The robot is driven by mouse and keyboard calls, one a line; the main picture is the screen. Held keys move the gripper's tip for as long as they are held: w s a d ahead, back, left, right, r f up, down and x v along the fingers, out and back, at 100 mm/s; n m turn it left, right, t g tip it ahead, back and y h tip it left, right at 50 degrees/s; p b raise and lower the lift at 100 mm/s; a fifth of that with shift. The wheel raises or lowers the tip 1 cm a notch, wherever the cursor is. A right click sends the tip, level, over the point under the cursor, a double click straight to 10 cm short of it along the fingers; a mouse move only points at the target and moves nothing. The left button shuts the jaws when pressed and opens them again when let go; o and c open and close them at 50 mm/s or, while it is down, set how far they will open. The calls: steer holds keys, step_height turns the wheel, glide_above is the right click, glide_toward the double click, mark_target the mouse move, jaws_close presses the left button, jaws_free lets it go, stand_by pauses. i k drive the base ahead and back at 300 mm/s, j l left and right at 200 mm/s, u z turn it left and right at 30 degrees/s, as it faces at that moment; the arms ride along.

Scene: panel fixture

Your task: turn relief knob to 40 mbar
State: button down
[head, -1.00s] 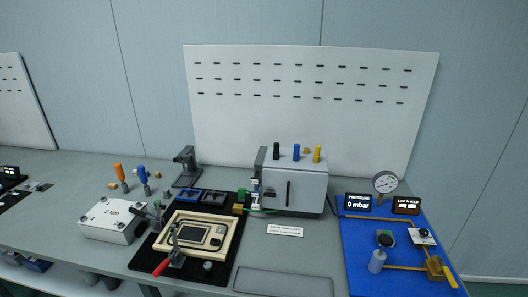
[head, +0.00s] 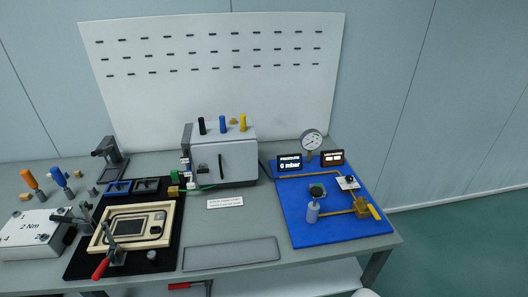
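A blue panel (head: 295,225) lies at the right end of the grey workbench. On it a dark round knob (head: 317,190) stands near the middle, and a small black knob (head: 349,179) sits on a white plate at the right. I cannot tell for sure which is the relief knob, and their markings are too small to read. A black pressure display (head: 289,163) at the back reads 0 mbar. A round dial gauge (head: 312,140) stands behind it. My gripper is not in view.
A grey cylinder (head: 313,212), yellow pipes and a brass valve block with a yellow lever (head: 374,212) share the panel. A second display (head: 332,157) has unclear text. A grey cabinet (head: 225,160) stands to the left. The bench front by the grey mat (head: 231,253) is clear.

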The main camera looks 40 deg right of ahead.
mark_target(349, 178)
steer(key=l+z, duration=0.1)
steer(key=z, duration=0.3)
steer(key=i+z, duration=0.1)
steer(key=z, duration=0.3)
steer(key=l+z, duration=0.1)
steer(key=z, duration=0.3)
steer(key=i+z, duration=0.15)
steer(key=z, duration=0.7)
steer(key=i+j, duration=0.1)
steer(key=i, duration=0.25)
steer(key=z, duration=0.05)
